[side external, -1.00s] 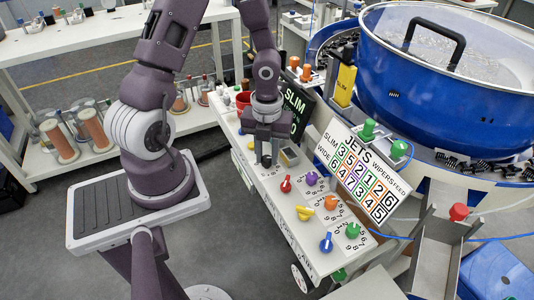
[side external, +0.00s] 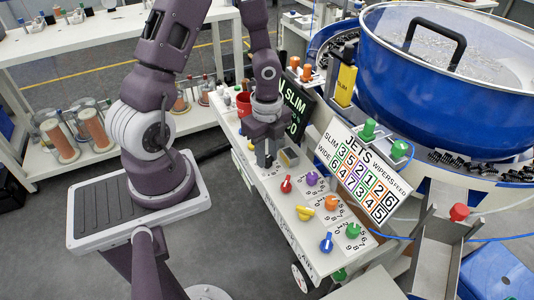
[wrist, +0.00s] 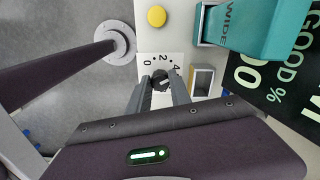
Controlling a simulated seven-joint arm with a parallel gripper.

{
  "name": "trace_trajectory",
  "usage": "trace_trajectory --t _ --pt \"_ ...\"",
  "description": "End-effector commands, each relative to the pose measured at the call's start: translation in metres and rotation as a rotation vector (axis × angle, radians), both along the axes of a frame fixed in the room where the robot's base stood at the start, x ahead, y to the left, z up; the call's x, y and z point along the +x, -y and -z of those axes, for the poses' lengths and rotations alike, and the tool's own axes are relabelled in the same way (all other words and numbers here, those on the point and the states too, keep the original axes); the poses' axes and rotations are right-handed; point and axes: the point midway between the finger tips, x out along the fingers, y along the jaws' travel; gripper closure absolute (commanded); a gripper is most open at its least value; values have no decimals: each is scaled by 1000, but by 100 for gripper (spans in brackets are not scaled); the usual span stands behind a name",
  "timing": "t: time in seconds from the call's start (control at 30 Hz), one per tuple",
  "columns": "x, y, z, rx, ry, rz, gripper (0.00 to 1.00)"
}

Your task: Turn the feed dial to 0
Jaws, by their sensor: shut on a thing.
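The feed dial is a small dark knob (wrist: 161,78) on a white scale plate (wrist: 147,72), where 0, 2 and 4 can be read in the wrist view. My gripper (wrist: 160,84) is shut on this knob, one finger on each side. A pale mark shows on the knob, but I cannot tell surely which number it points to. In the side view my gripper (side external: 264,160) is low over the far part of the white panel (side external: 285,215), and its fingers hide the knob.
A yellow button (wrist: 157,16) and a small open box (wrist: 203,80) flank the dial. Several coloured knobs, including a red one (side external: 286,184), stand nearer. The JETS chart (side external: 362,172) and a dark display (side external: 294,103) stand behind.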

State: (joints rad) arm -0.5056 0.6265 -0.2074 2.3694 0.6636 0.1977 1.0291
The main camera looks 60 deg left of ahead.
Motion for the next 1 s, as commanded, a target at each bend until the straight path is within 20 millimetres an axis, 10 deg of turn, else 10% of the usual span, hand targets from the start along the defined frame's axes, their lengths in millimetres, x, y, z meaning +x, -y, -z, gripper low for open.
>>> trace_trajectory --t 1.0 --pt "0 1 0 -1 3 -963 100"
